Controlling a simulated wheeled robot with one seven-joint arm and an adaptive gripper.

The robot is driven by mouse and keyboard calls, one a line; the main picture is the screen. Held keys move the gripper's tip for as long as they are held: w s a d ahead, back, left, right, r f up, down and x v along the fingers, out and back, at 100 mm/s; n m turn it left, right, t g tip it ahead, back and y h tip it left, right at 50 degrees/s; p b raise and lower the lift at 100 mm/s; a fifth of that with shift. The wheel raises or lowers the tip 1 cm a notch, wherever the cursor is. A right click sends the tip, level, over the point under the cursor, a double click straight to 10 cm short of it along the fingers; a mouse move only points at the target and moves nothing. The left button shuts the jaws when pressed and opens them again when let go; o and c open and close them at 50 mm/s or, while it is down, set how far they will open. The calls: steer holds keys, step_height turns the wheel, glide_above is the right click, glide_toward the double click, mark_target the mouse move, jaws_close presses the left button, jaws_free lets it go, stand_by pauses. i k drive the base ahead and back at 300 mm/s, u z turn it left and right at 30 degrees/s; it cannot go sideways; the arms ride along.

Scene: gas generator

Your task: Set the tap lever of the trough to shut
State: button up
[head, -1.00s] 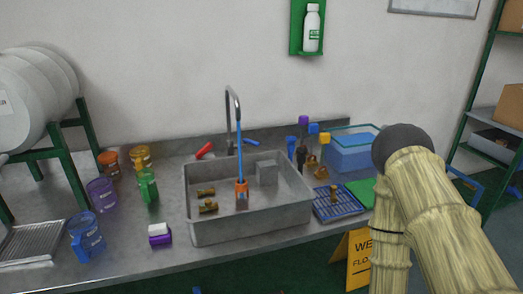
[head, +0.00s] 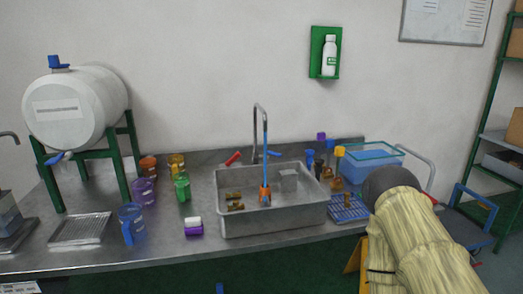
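The trough (head: 272,221) is a grey metal basin set on the steel counter. A tall curved tap (head: 256,130) stands behind it. A red lever (head: 233,158) sits left of the tap's foot and a blue lever (head: 273,154) sits right of it. The red lever slants up to the right; the blue one slants down to the right. I cannot tell which position is shut. A thin blue vertical line, stream or hose, runs from the spout to an orange item (head: 265,195) in the trough. My arm shows at the lower right; my gripper is not in view.
Coloured mugs, including a blue one (head: 132,224), stand left of the trough. A white drum (head: 75,105) rests on a green stand. Several bottles, a blue rack (head: 348,208) and a blue tub (head: 368,168) stand on the right, near my arm.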

mark_target(270, 152)
steer(key=u, duration=0.3)
steer(key=i, duration=1)
steer(key=z, duration=0.15)
